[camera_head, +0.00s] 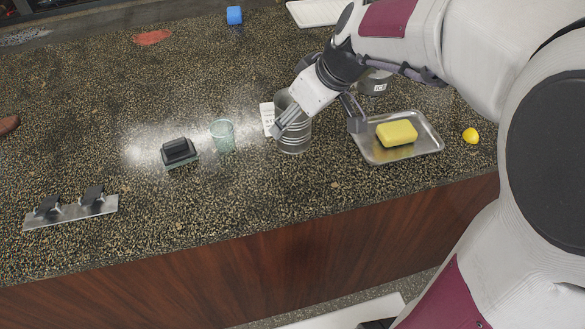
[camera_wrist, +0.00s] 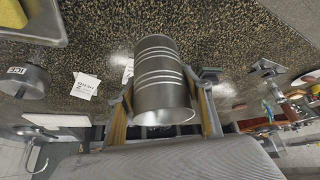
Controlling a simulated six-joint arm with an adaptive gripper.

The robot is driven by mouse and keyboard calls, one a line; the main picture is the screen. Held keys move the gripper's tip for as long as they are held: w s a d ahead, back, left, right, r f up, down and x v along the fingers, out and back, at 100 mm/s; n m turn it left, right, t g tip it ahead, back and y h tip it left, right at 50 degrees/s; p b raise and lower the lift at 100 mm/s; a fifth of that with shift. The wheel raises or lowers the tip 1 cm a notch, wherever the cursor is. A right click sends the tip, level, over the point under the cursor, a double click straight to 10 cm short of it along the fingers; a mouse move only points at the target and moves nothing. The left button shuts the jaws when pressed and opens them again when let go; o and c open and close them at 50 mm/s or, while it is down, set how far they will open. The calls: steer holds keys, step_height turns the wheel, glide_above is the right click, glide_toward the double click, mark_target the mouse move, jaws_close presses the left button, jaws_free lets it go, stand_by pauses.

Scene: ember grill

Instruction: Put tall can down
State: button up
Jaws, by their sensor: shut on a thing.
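The tall can (camera_head: 293,131) is a ribbed grey metal cylinder over the speckled counter (camera_head: 130,226). It stands about upright in the head view, and whether its base touches the counter cannot be told. My gripper (camera_head: 318,124) is shut on the can, with a finger on each side. In the wrist view the can (camera_wrist: 160,85) fills the space between the two fingers of my gripper (camera_wrist: 163,112). My gripper hides part of the can's upper side in the head view.
A metal tray (camera_head: 428,147) with a yellow block (camera_head: 397,133) lies right of the can. A green glass (camera_head: 222,135) and a black-handled item (camera_head: 179,152) stand to its left. A white card (camera_head: 267,117) is close beside it. A pot marked ICE (camera_head: 374,84) is behind.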

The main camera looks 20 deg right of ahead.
mark_target(293, 140)
steer(key=shift+f, duration=0.1)
steer(key=shift+f, duration=3.05)
steer(key=shift+f, duration=1.85)
steer(key=shift+f, duration=0.2)
steer(key=o, duration=1.1)
steer(key=shift+r, duration=0.15)
